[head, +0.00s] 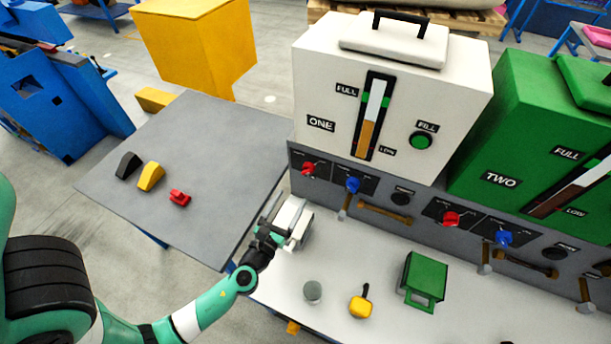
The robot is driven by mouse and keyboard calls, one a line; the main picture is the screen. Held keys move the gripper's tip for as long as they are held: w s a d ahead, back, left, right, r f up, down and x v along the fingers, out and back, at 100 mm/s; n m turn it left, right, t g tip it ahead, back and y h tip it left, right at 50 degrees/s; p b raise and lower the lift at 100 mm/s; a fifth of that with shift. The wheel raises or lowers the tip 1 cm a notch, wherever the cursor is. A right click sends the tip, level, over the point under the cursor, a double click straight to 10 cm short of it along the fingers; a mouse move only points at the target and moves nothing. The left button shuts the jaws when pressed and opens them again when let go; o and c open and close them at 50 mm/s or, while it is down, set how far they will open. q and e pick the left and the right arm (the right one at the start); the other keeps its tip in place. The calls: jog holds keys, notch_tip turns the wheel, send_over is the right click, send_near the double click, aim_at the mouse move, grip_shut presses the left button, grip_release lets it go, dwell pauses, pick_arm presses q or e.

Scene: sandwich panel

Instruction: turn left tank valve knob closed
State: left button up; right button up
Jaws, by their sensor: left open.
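The left tank (335,60) is white, labelled ONE, and stands on a grey panel at the back of the bench. Below it the panel carries a red knob (309,168) and a blue knob (352,184). The labels beside the knobs are too small to read. My left gripper (286,212) is open, below and left of the red knob and apart from it. A white block (299,222) shows at its fingers; I cannot tell whether it lies between them. My right gripper is not in view.
A green tank (540,120) labelled TWO stands right, with its own red knob (451,219) and blue knob (504,238). A brown handle (385,213) sticks out below the panel. A grey cup (312,291), yellow object (361,306) and green box (425,280) stand on the bench.

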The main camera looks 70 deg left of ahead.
aim_at(305, 174)
pick_arm(q)
jog(key=x, duration=1.1)
jog(key=shift+d, duration=0.1)
grip_shut()
